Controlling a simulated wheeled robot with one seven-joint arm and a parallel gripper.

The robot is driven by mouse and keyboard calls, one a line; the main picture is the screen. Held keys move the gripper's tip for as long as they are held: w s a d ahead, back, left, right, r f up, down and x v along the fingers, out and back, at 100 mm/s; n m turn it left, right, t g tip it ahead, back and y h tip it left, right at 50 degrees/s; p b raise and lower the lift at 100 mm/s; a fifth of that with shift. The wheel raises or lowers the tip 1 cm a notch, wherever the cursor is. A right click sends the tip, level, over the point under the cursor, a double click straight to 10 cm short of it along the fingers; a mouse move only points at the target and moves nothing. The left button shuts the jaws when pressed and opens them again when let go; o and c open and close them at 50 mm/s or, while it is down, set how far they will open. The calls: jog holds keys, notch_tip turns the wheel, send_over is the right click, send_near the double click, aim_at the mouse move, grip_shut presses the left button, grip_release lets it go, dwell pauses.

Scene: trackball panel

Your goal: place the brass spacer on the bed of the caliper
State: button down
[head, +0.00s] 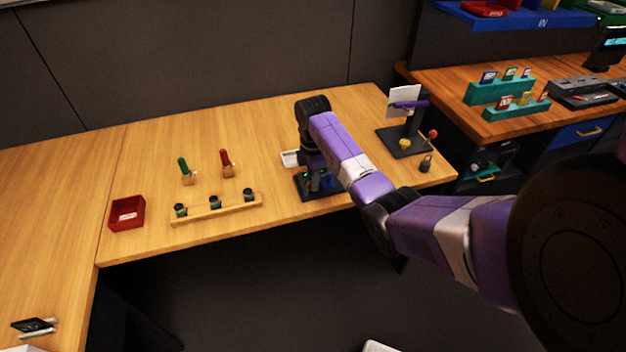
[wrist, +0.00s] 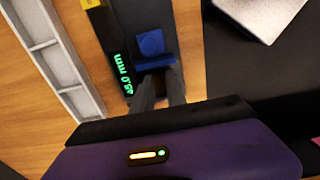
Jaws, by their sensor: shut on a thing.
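The caliper (head: 318,190) is a dark device on the table, partly hidden behind my arm in the head view. In the wrist view its dark body (wrist: 125,50) carries a green readout of 45.0 mm, with blue parts (wrist: 150,43) beside it. My gripper (wrist: 160,76) is over the caliper, with its fingertips close to the near blue part. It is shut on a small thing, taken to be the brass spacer. The spacer is mostly hidden; only a brownish patch shows between the fingers. I cannot tell whether it touches the bed.
A pale compartment tray (wrist: 62,60) lies left of the caliper. A wooden rack (head: 216,208), a red bin (head: 127,213) and red and green-handled tools stand further left. A dark stand (head: 402,141) is to the right. The table's front edge is close to the caliper.

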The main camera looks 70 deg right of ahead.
jog(key=shift+f, duration=0.15)
jog(key=c, duration=1.3)
grip_release()
jog(key=shift+c, duration=0.2)
notch_tip(320, 180, up, 12)
jog(key=p, duration=0.2)
jog(key=shift+r, duration=0.2)
jog(key=shift+w+f, duration=0.1)
